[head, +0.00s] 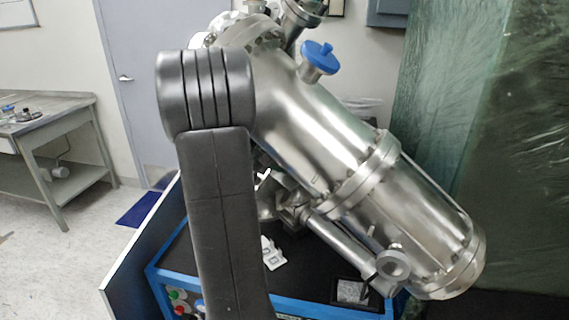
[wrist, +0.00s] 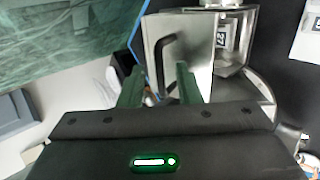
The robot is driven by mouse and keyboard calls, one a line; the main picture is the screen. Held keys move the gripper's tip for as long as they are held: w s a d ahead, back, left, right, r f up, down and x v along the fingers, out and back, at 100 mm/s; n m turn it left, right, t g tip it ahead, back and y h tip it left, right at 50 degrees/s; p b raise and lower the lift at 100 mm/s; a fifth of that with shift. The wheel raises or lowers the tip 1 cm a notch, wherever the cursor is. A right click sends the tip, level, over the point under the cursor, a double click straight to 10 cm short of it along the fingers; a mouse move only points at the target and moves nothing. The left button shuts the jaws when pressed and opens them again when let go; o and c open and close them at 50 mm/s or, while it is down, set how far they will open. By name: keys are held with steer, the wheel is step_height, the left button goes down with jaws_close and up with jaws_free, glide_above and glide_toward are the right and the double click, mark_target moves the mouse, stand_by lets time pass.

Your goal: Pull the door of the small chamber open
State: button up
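In the wrist view, the small chamber's door (wrist: 200,51) is a flat shiny metal panel with a black bar handle (wrist: 167,46). Metal chamber walls (wrist: 246,80) show to its right; I cannot tell whether the door stands slightly ajar. My gripper (wrist: 159,70) has two green fingers spread apart with nothing held between them. The handle appears just beyond the fingertips, roughly in line with the gap and nearer the right finger. I see no clear contact. In the head view, my arm hides the gripper and the small chamber.
A large steel vacuum chamber (head: 330,125) with a blue-knobbed valve (head: 318,58) slants over a blue-framed cart (head: 300,305). Green plastic sheeting (head: 480,120) hangs at the right. A workbench (head: 55,120) stands at the left, with open floor before it.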

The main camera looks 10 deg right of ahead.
steer(key=s+a+b, duration=0.2)
steer(key=s+a, duration=0.2)
steer(key=a, duration=0.8)
steer(key=shift+s+r, duration=0.25)
steer(key=shift+r, duration=0.05)
steer(key=c, duration=0.6)
steer(key=n, duration=0.1)
steer(key=n+b, duration=0.1)
steer(key=n, duration=0.1)
steer(key=shift+s+f, duration=0.2)
steer(key=shift+s, duration=0.05)
jaws_close()
steer(key=w+d+f+n+t+h+b, duration=0.1)
steer(key=w+d+n+t+h+b, duration=0.1)
steer(key=d+n, duration=0.8)
steer(key=shift+w+f+n+h+b, duration=0.15)
steer(key=shift+w+n+h+b, duration=0.55)
steer(key=shift+n, duration=2)
